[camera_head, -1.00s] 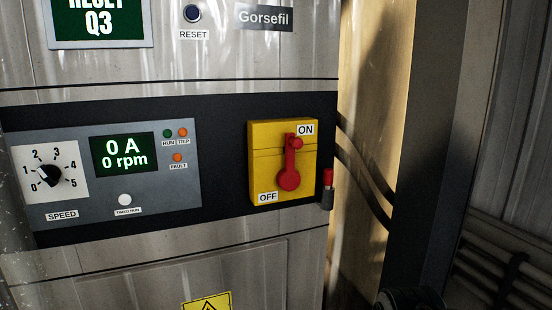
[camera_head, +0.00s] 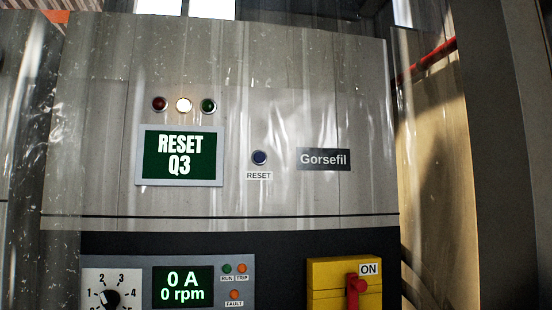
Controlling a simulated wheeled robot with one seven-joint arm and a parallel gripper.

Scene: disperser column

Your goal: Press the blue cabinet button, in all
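The blue cabinet button (camera_head: 260,157) is a small dark blue round button in a pale ring on the grey metal cabinet (camera_head: 300,110). A white label reading RESET (camera_head: 259,176) sits just below it. To its left a green screen (camera_head: 180,156) reads RESET Q3. To its right is a dark nameplate (camera_head: 323,159) reading Gorsefil. My gripper is not in view, and nothing stands in front of the button except what looks like clear, streaky plastic sheeting.
Above the screen are a red lamp (camera_head: 159,104), a lit white lamp (camera_head: 184,105) and a green lamp (camera_head: 208,105). Below are a speed dial (camera_head: 110,297), a 0 A, 0 rpm display (camera_head: 183,287) and a yellow switch box (camera_head: 330,280) with a red handle (camera_head: 356,288) at ON.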

